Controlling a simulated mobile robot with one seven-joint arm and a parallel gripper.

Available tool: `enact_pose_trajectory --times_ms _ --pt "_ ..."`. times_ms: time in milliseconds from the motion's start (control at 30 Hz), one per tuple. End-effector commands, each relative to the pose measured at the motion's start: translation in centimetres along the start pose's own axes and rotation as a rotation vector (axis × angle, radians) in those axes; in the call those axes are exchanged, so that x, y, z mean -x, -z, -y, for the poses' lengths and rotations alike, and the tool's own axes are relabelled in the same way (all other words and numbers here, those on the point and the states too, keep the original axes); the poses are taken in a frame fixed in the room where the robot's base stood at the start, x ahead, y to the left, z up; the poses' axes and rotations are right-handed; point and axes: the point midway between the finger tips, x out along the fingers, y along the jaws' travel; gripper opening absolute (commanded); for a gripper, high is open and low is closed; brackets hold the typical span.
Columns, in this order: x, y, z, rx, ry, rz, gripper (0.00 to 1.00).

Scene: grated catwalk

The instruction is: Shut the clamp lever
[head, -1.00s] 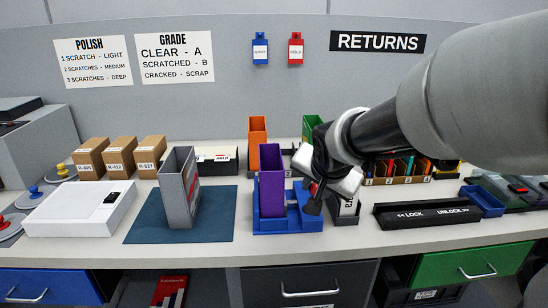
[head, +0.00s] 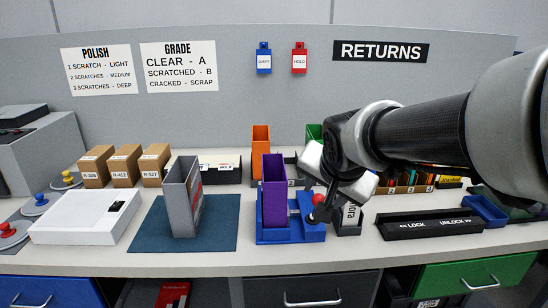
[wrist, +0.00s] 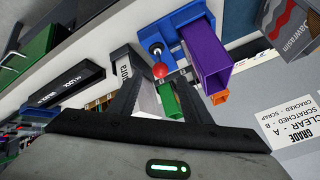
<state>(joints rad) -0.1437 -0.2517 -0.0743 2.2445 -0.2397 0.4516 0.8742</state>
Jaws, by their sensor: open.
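The clamp lever shows as a red ball knob (head: 318,199) at the right side of a blue fixture (head: 303,233) on the bench. In the wrist view the red knob (wrist: 160,71) sits on a short metal arm beside the blue fixture (wrist: 172,28). A purple open-topped box (head: 275,195) stands upright in the fixture. My gripper (head: 320,213) is open and empty, close to the knob. In the wrist view its dark fingers (wrist: 160,84) lie to either side of the knob; I cannot tell whether they touch it. Part of the lever is hidden by my gripper in the head view.
A grey box (head: 184,205) stands on a blue mat (head: 150,236) to the left. A grey holder with a labelled item (head: 349,217) is just right of the fixture. A black LOCK/UNLOCK bar (head: 430,224) lies farther right. Orange (head: 261,147) and green bins stand behind.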

Motion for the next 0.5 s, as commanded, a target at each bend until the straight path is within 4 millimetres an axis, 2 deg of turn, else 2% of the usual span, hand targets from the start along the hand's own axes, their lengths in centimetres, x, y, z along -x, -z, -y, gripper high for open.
enact_pose_trajectory --times_ms 33,200,333,500 --pt "1.7 0.3 0.2 0.000 0.004 -0.004 0.44" --pt "5.8 0.2 0.1 -0.001 0.003 -0.004 0.44" --pt "8.2 0.1 0.1 -0.001 0.001 -0.002 0.44" --pt "10.1 0.0 0.0 0.000 -0.001 0.000 0.44"
